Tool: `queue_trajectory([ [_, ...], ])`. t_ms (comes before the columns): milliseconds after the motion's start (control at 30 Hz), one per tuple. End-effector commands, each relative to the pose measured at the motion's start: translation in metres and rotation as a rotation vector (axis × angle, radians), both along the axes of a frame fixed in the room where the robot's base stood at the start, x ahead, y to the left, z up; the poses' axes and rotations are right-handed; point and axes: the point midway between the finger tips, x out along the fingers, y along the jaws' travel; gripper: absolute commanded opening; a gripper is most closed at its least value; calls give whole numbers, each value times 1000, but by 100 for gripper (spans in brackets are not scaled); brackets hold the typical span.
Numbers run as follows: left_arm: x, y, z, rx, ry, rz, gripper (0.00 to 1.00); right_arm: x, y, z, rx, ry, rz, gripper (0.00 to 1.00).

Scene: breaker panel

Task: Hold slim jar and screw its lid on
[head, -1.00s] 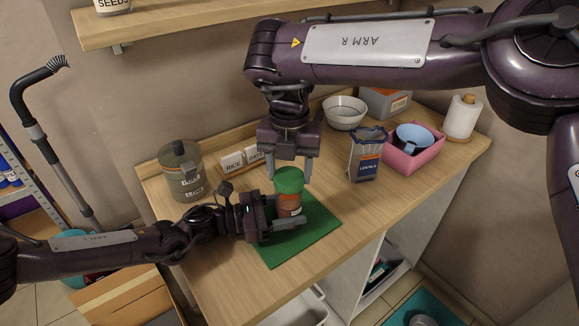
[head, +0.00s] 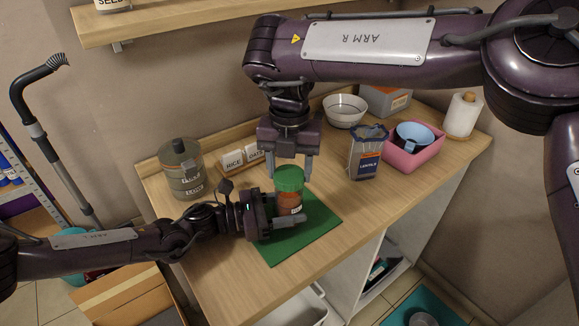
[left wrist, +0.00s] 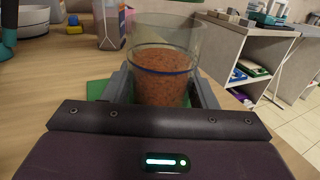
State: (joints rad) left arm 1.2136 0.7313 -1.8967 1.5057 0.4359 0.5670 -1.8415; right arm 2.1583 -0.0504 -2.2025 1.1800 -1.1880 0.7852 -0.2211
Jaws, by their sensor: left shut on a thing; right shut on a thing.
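The slim jar (head: 290,204) is clear with orange-brown contents. It stands upright over the green mat (head: 318,225). My left gripper (head: 283,215) is shut on its body from the left, and the jar's contents (left wrist: 163,75) show between those fingers in the left wrist view. The green lid (head: 289,178) sits at the top of the jar; I cannot tell how far it is threaded. My right gripper (head: 291,172) points down from above, shut on the lid with a finger on either side. The lid is out of the left wrist view.
A lentils container (head: 367,155), a pink bin with a blue cup (head: 418,160) and a white bowl (head: 345,110) stand right and behind. A grey-green canister (head: 181,168) and rice box (head: 232,161) stand left. The counter's front right is clear.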

Motion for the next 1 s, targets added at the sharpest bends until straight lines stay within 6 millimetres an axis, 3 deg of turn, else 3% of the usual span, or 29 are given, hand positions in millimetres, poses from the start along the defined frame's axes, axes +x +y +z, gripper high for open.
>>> queue_trajectory([
  [1000, 0, 0, 0, 0, 0, 1, 25, 0, 0, -17, 1, 1, -1, 32],
])
